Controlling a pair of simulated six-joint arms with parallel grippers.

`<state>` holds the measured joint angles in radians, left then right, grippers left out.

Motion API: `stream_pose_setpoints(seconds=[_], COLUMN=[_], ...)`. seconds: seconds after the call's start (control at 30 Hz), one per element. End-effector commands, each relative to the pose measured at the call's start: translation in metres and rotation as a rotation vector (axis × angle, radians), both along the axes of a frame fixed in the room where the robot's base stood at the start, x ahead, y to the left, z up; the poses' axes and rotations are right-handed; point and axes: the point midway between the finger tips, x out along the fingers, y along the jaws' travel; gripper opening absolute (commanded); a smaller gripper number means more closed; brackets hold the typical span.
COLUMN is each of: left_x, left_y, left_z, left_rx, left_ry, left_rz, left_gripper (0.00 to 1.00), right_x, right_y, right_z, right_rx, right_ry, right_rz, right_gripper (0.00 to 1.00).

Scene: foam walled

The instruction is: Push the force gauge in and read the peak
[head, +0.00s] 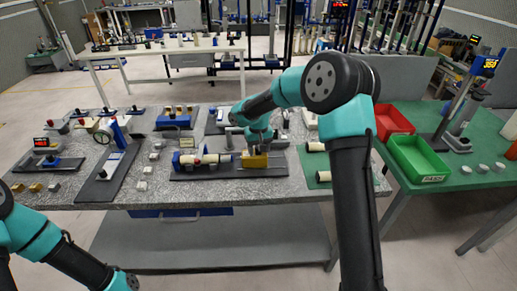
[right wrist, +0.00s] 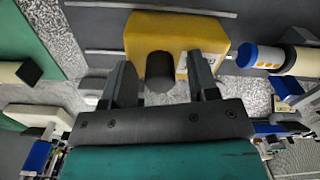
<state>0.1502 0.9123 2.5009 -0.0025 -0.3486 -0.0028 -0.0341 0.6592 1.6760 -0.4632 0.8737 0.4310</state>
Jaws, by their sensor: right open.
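A yellow block (head: 254,160), which may be the force gauge, sits on a long dark base plate (head: 222,174) on the speckled bench. In the right wrist view the yellow block (right wrist: 180,32) has a dark rounded knob (right wrist: 160,66) and a pale label. A blue and white cylinder (right wrist: 262,56) lies beyond it on the right; in the head view this cylinder (head: 188,160) is left of the block. My right gripper (right wrist: 160,82) is open, its fingers either side of the knob; contact cannot be told. My left gripper is out of the picture; only its arm shows.
Several other fixtures and small blocks stand on the bench (head: 80,197), including a dark plate (head: 103,188) at left. A red bin (head: 392,122) and a green bin (head: 417,158) stand on the green table at right.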

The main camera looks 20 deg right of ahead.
Motion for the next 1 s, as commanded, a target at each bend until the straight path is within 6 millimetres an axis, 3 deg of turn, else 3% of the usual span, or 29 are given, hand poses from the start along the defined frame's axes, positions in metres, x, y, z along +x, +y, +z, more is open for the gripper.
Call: stream_pose_setpoints(seconds=[0.17, 0.67, 0.83, 1.0], left_x=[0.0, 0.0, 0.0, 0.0], left_y=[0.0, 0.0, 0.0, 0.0], left_z=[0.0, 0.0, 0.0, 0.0], left_rx=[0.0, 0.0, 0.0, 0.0], left_ry=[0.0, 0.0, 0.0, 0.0], left_rz=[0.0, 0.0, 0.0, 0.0], left_gripper=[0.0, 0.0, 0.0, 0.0], right_x=[0.0, 0.0, 0.003, 0.013], right_y=[0.0, 0.0, 0.008, 0.035], right_z=[0.0, 0.001, 0.001, 0.001], right_rx=[0.0, 0.0, 0.0, 0.0], right_ry=[0.0, 0.0, 0.0, 0.0], right_rz=[0.0, 0.0, 0.001, 0.003], right_gripper=[0.53, 0.05, 0.04, 0.04])
